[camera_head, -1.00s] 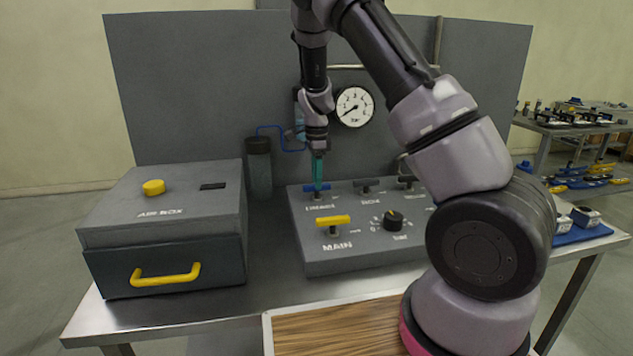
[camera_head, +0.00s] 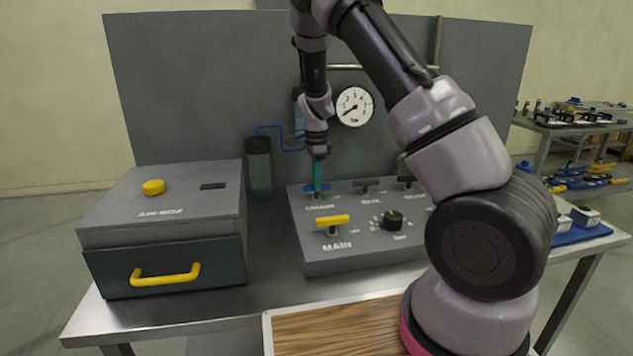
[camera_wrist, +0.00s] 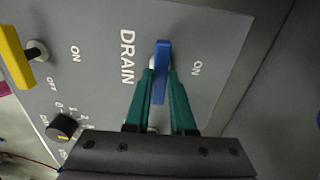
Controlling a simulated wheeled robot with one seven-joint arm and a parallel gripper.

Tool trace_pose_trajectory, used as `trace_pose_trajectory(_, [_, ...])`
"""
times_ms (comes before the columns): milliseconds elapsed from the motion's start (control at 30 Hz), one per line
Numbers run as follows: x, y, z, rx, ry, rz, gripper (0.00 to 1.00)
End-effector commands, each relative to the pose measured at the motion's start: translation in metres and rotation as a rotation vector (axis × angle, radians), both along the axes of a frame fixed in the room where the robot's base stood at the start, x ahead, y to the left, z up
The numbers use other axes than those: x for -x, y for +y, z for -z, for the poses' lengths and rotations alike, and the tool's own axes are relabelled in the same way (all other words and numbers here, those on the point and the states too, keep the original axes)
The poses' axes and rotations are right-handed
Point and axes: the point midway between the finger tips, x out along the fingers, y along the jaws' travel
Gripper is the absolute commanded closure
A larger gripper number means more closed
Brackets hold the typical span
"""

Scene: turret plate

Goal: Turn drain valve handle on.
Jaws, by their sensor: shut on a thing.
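The blue drain valve handle (camera_wrist: 161,72) lies lengthways up and down in the wrist view, beside the DRAIN label and with ON printed to its right. In the head view the blue handle (camera_head: 308,188) runs left to right at the back left of the sloped grey panel. My gripper (camera_wrist: 160,80) has its green fingers on either side of the handle, shut on it. In the head view my gripper (camera_head: 318,187) points straight down onto the handle and covers its middle.
The yellow MAIN handle (camera_head: 332,220) and a black dial (camera_head: 392,220) stand in front on the same panel (camera_head: 350,262). A grey air box (camera_head: 160,215) is at left. A gauge (camera_head: 354,106) hangs behind.

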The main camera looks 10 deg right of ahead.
Motion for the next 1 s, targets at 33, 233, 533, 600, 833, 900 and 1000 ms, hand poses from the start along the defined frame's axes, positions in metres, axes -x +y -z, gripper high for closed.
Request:
trace_pose_trajectory(33, [-0.0002, -0.0002, -0.0003, -0.001, -0.001, -0.018, 1.0])
trace_pose_trajectory(233, [-0.0003, -0.0004, -0.0003, -0.001, -0.001, -0.144, 1.0])
trace_pose_trajectory(533, [-0.0003, -0.0002, -0.0004, -0.002, -0.001, -0.419, 1.0])
trace_pose_trajectory(600, [-0.0004, -0.0007, -0.0004, -0.001, -0.001, -0.487, 1.0])
trace_pose_trajectory(833, [-0.0004, -0.0002, -0.0005, -0.001, -0.001, -0.707, 1.0])
trace_pose_trajectory(900, [-0.0004, -0.0006, -0.0007, -0.001, -0.002, -0.771, 1.0])
trace_pose_trajectory(1000, [-0.0004, -0.0004, -0.0007, -0.001, -0.002, -0.866, 1.0])
